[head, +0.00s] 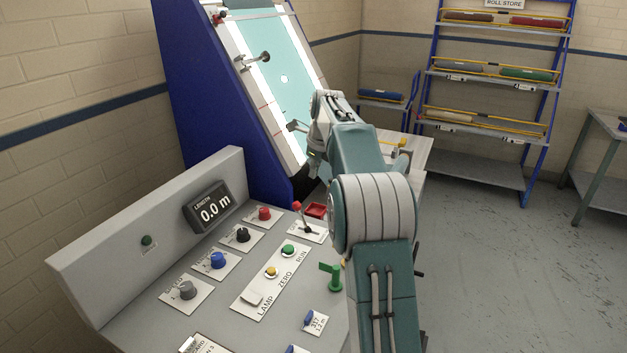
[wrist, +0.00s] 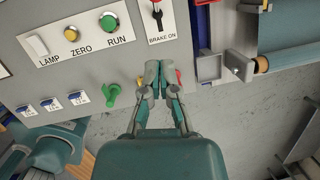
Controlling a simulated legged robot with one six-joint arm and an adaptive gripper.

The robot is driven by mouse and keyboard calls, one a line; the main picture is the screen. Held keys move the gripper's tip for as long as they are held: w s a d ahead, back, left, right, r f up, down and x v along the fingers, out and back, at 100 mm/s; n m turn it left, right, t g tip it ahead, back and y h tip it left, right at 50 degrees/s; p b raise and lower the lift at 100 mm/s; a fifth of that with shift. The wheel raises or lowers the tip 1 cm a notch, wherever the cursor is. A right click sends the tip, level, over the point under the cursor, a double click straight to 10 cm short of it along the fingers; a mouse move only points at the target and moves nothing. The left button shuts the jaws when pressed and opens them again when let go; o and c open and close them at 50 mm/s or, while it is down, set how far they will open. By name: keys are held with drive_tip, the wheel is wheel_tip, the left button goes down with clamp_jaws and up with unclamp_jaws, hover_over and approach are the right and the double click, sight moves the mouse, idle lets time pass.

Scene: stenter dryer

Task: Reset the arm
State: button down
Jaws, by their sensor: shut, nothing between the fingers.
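My arm reaches up and forward over the right edge of the grey control panel (head: 120,262) in the head view. My gripper (wrist: 159,78) shows in the wrist view with its two fingers together and nothing between them. The fingertips overlap the panel's edge in that picture, right of a green handle (wrist: 112,95). Bits of red and yellow show beside the fingers, partly hidden. In the head view the gripper is small and largely hidden by the wrist.
The panel carries a brake lever (head: 304,220), a green RUN button (head: 288,250), knobs and a display (head: 208,208) reading 0.0 m. A bright inclined screen (head: 285,85) stands behind. A roll rack (head: 490,125) is at the back right. The floor (head: 500,260) right of my arm is open.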

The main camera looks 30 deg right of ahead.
drive_tip(key=shift+a+r, duration=0.1)
drive_tip(key=shift+a, duration=0.6)
drive_tip(key=s+a+r+n+t, duration=0.1)
drive_tip(key=s+a+r+n, duration=0.3)
drive_tip(key=s+a+n, duration=0.3)
drive_tip(key=s+a+r+n, duration=0.4)
drive_tip(key=s+a+n, duration=0.2)
drive_tip(key=s+a, duration=0.1)
drive_tip(key=s+a+f+n, duration=0.3)
drive_tip(key=s+n, duration=0.3)
drive_tip(key=s, duration=0.1)
drive_tip(key=s+a+f+n+t, duration=0.1)
drive_tip(key=s+a+f+n, duration=0.2)
drive_tip(key=s+n, duration=0.3)
drive_tip(key=s+a+f+n, duration=0.3)
drive_tip(key=s+n, duration=0.3)
drive_tip(key=s, duration=0.4)
drive_tip(key=shift+s+a, duration=0.2)
drive_tip(key=shift+a, duration=0.05)
